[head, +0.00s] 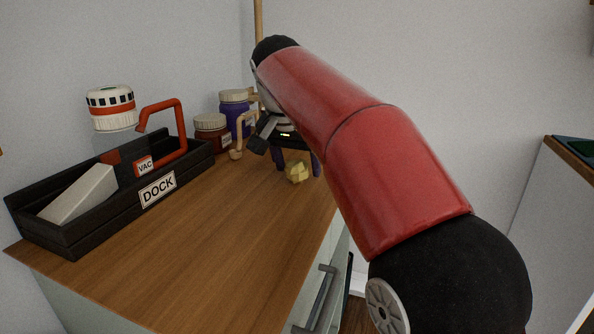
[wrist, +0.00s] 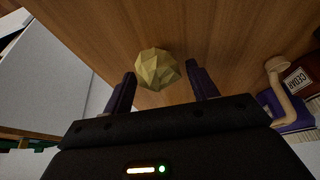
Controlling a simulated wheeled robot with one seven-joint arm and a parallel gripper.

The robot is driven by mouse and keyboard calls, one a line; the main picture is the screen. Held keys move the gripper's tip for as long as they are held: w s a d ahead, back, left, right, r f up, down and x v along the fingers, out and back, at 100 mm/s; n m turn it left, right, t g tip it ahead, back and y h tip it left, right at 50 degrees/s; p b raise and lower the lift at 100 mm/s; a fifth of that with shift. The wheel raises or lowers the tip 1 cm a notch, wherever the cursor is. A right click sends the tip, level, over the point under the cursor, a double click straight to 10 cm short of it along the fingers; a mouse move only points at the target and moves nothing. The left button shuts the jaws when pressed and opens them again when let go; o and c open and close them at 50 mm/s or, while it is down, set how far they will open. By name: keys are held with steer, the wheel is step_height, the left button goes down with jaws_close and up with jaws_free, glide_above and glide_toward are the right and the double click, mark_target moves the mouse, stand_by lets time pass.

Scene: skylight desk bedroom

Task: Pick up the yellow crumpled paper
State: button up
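The yellow crumpled paper (head: 297,172) lies on the wooden desktop near its right edge in the head view. In the wrist view the paper (wrist: 156,69) is a faceted pale yellow ball between and just beyond my fingertips. My gripper (head: 297,160) is at the far end of the desk, pointing down over the paper. In the wrist view my gripper (wrist: 164,80) is open, with one dark finger on each side of the paper. A gap shows beside the right finger; whether the left finger touches the paper I cannot tell.
A black dock tray (head: 110,217) with a vacuum stands at the left. A brown jar (head: 212,133), a purple jar (head: 235,112) and a beige hooked object (head: 237,153) stand close left of my gripper. The middle of the desktop (head: 200,240) is clear. The desk's edge lies close to the paper.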

mark_target(297, 158)
steer(key=shift+c, duration=1.4)
step_height(297, 158, up, 9)
steer(key=shift+w+f, duration=0.1)
steer(key=shift+w, duration=0.05)
steer(key=shift+r, duration=0.6)
